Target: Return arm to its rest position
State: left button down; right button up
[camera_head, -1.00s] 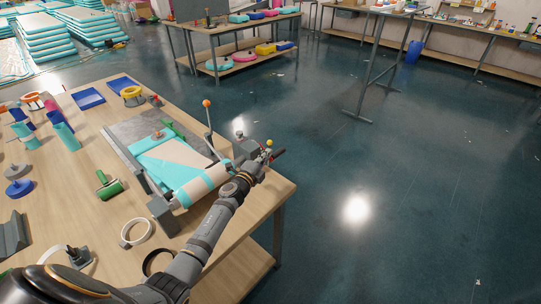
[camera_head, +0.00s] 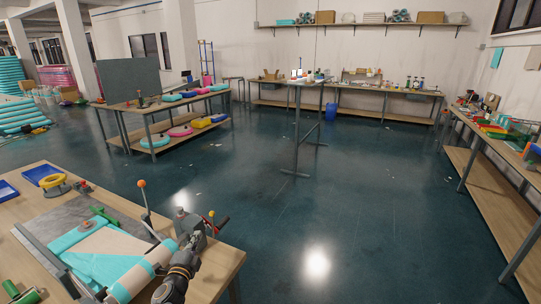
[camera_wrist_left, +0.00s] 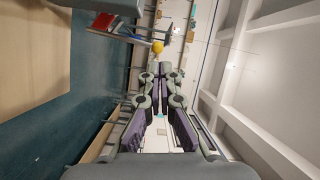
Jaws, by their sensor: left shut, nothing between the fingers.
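My left arm comes in at the bottom of the head view beside the roller machine (camera_head: 62,270). My left gripper (camera_head: 198,241) is at the machine's right end, near a lever with a yellow ball. It is partly lost against the dark machine parts there. In the left wrist view my left gripper (camera_wrist_left: 166,72) shows with its fingers shut and nothing held between them. A yellow ball (camera_wrist_left: 157,47) shows just beyond the fingertips; I cannot tell whether they touch. My right gripper is in neither view.
The wooden workbench (camera_head: 222,268) has its right edge close to the gripper. An orange-ball lever (camera_head: 142,184) rises behind the machine. Open floor (camera_head: 340,235) spreads right, with further benches along the walls.

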pick_arm(q)
jog(key=s+a+f+n+g+y, duration=0.3)
jog(key=s+n+g+y, duration=0.1)
jog(key=s+n, duration=0.45)
jog(key=s+d+f+n+g+h, duration=0.1)
jog(key=s+d+n+g, duration=0.15)
jog(key=s, duration=0.65)
jog(key=s+d+f+n+g+h, duration=0.15)
jog(key=s+d+g, duration=0.25)
jog(key=s, duration=0.5)
jog(key=s+d+f+n+g+h, duration=0.1)
jog(key=s+d+n+g+h, duration=0.15)
jog(key=s, duration=0.65)
jog(key=s+a+f+g+y+b, duration=0.1)
jog(key=s+f, duration=0.1)
jog(key=f, duration=1.4)
jog(key=s+a+f+g+b, duration=0.1)
jog(key=s+f, duration=0.1)
jog(key=f, duration=1.4)
jog(key=s+f+g+b, duration=0.1)
jog(key=s+f, duration=1.3)
jog(key=s, duration=0.2)
jog(key=shift+s+a, duration=0.35)
jog(key=shift+a, duration=0.1)
